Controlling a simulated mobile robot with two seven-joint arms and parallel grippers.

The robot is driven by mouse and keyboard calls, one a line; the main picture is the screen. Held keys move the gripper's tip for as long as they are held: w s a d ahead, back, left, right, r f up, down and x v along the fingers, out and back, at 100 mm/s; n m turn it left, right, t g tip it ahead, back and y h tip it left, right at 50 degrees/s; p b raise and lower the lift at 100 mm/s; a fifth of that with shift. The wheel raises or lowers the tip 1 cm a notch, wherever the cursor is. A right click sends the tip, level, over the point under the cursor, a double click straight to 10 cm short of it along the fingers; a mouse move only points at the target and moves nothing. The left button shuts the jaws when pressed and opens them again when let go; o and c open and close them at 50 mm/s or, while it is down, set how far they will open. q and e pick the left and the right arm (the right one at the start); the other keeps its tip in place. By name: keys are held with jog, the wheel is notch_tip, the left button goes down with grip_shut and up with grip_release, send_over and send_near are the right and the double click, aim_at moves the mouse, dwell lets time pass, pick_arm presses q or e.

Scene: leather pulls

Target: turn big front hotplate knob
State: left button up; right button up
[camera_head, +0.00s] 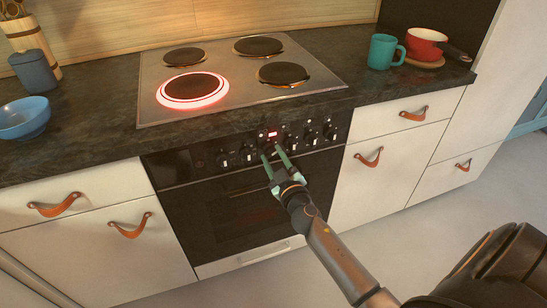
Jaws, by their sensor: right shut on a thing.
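The large front left hotplate (192,87) has a bright red glowing ring. The other hotplates, such as the front right one (283,74), are dark. My left gripper is not in view.
The oven door (240,205) is below the panel. White drawers with leather pulls (130,226) flank the oven. On the dark counter stand a blue bowl (24,117), a blue canister (33,71), a teal mug (383,51) and a red pan (425,43). The floor is clear.

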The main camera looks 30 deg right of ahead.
grip_shut()
jog(key=shift+n, duration=0.5)
jog(key=n, duration=0.4)
jog(key=shift+f+n+b, duration=0.1)
jog(key=shift+n+b, duration=0.25)
jog(key=shift+n, duration=0.05)
jog(key=n, duration=0.6)
jog(key=shift+a, duration=0.1)
jog(key=shift+f+n, duration=0.1)
jog(key=shift+n, duration=0.2)
jog(key=o, duration=0.9)
grip_release()
